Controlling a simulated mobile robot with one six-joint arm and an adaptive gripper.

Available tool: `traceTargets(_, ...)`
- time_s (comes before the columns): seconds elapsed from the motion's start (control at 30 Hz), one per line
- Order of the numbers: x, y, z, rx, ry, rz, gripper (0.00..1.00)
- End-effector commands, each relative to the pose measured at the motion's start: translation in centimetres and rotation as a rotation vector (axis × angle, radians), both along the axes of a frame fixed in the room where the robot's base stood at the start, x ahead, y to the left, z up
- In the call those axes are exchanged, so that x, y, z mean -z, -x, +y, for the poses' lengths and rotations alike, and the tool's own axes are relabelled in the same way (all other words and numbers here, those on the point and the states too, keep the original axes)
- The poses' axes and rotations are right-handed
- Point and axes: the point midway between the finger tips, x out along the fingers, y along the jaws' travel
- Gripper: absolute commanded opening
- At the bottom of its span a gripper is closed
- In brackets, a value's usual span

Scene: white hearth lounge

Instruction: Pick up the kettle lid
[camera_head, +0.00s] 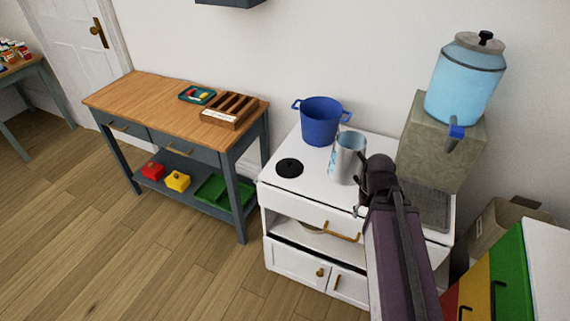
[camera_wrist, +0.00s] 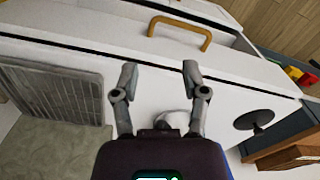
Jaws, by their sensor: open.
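The kettle lid, a round black disc with a small knob, lies on the white stove top, left of the metal kettle, in the head view (camera_head: 289,167). It also shows at the right of the wrist view (camera_wrist: 253,119). The pale metal kettle (camera_head: 347,160) stands open-topped on the stove, in front of the blue pot. My gripper (camera_wrist: 159,70) is open and empty, with its two fingers apart above the stove. In the head view my gripper (camera_head: 359,197) is beside the kettle, to the right of the lid and apart from it.
A blue pot (camera_head: 320,122) stands behind the kettle. A blue water dispenser (camera_head: 465,85) on a stone block (camera_head: 435,140) is at the stove's right. A wooden side table (camera_head: 150,103) with a slotted wooden rack (camera_head: 235,110) stands left. The stove top around the lid is clear.

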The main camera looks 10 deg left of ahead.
Motion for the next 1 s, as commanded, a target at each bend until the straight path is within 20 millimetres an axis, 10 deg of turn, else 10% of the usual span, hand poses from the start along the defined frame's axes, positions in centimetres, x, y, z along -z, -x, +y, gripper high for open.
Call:
traceTargets(0.37, 0.0, 0.0, 0.0, 0.000, 0.000, 0.000, 0.57)
traceTargets(0.43, 0.0, 0.0, 0.0, 0.000, 0.000, 0.000, 0.74)
traceTargets(0.57, -0.3, -0.9, 0.4, 0.007, 0.000, 0.000, 0.74)
traceTargets(1.0, -4.5, -14.5, 9.4, 0.150, 0.000, 0.000, 0.74)
